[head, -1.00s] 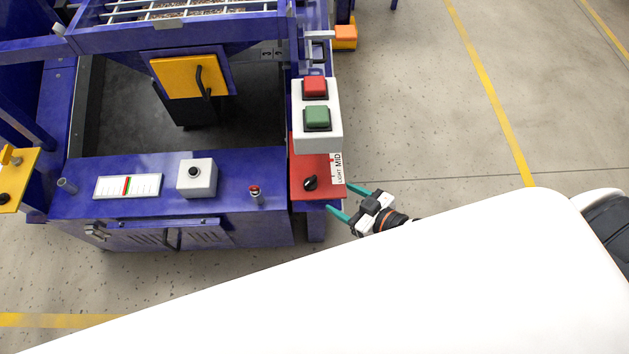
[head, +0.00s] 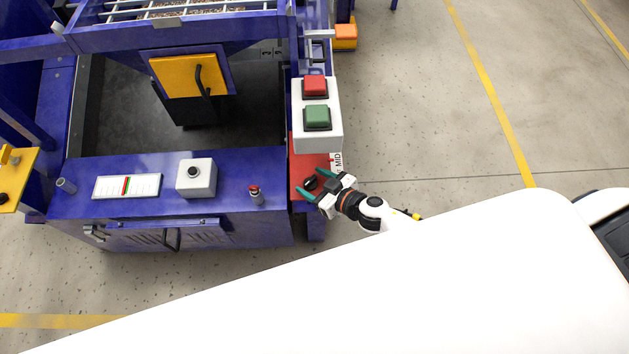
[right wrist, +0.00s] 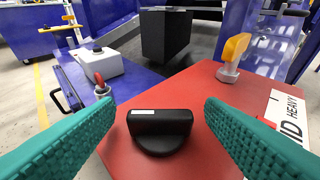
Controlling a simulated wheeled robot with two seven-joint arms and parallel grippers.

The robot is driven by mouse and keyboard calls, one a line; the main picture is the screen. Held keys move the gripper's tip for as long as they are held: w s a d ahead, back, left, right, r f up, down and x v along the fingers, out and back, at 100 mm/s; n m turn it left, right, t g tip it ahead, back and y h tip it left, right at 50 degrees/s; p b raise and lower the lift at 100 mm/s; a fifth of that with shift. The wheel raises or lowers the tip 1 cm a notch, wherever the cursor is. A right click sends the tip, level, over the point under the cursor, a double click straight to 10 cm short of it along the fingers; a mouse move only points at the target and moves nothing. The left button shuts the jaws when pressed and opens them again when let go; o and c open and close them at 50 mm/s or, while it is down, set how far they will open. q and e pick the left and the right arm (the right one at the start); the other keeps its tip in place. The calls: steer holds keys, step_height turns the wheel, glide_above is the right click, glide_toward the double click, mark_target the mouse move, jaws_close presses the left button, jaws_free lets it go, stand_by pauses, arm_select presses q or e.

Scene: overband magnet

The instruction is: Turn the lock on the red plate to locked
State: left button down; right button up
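The red plate (right wrist: 190,88) is at the right corner of the blue machine; part of it shows in the head view (head: 296,170). The lock is a black knob (right wrist: 160,127) with a raised bar grip and a white mark on it. In the right wrist view the bar lies crosswise in the picture. My right gripper (head: 311,183) is open, with a teal finger on either side of the knob; in the wrist view (right wrist: 160,135) both fingers stand apart from it. In the head view the knob is partly hidden by the gripper. My left gripper is not in view.
A white box with a red button (head: 314,86) and a green button (head: 317,117) stands just behind the plate. A yellow-handled lever (right wrist: 233,58) and a label (right wrist: 288,120) are on the plate. A small red-topped switch (head: 254,194) is to the left.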

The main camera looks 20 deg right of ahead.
steer(key=c, duration=0.9)
steer(key=shift+c, duration=0.2)
steer(key=shift+d+n+y, duration=0.1)
steer(key=shift+n+y, duration=0.2)
steer(key=shift+y, duration=0.1)
steer(key=shift+w+d+r+n+g+y+p, duration=0.1)
steer(key=shift+n+g+y+p, duration=0.3)
steer(key=shift+n+g+p, duration=0.15)
steer(key=shift+w+d+n+g+y, duration=0.1)
steer(key=shift+w+n+g+y, duration=0.05)
steer(key=shift+n+g+y, duration=0.5)
steer(key=n+g+y, duration=0.2)
steer(key=shift+w+d+n, duration=0.1)
steer(key=shift+n, duration=0.2)
steer(key=shift+w+n+g+y+b, duration=0.1)
steer(key=shift+n+g+y+b, duration=0.6)
steer(key=shift+n+g, duration=0.85)
steer(key=shift+g, duration=0.35)
